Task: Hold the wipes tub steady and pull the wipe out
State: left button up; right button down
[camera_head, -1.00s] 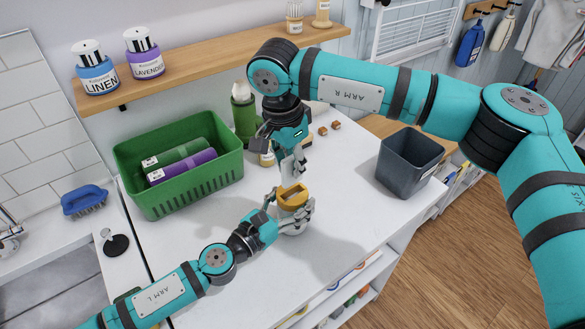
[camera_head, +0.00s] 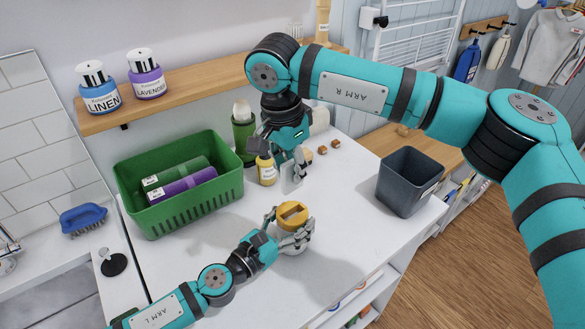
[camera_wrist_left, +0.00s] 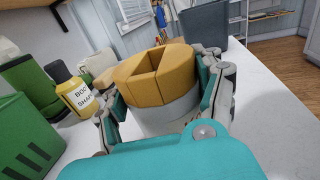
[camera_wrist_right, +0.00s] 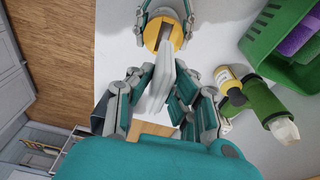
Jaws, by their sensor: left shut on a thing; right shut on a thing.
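The wipes tub (camera_head: 293,215) is white with a yellow slotted lid and stands upright on the white worktop. My left gripper (camera_head: 291,228) is shut around its sides; the left wrist view shows the fingers on both sides of the tub (camera_wrist_left: 160,78) and its slot dark, with no wipe visible in it. My right gripper (camera_head: 296,162) is above the tub, shut on the white wipe (camera_head: 290,182). The wipe hangs down, and in the head view its lower end shows a gap above the lid. In the right wrist view the wipe (camera_wrist_right: 158,84) overlaps the lid's slot.
A green basket (camera_head: 185,215) with rolls stands left on the worktop. A yellow bottle (camera_head: 266,172) and a green bottle (camera_head: 243,130) stand behind the tub. A dark grey bin (camera_head: 405,185) is at the right. The worktop in front of the basket is clear.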

pick_arm(q)
jog(key=o, duration=1.4)
jog(key=v, duration=1.2)
jog(key=shift+s, duration=0.1)
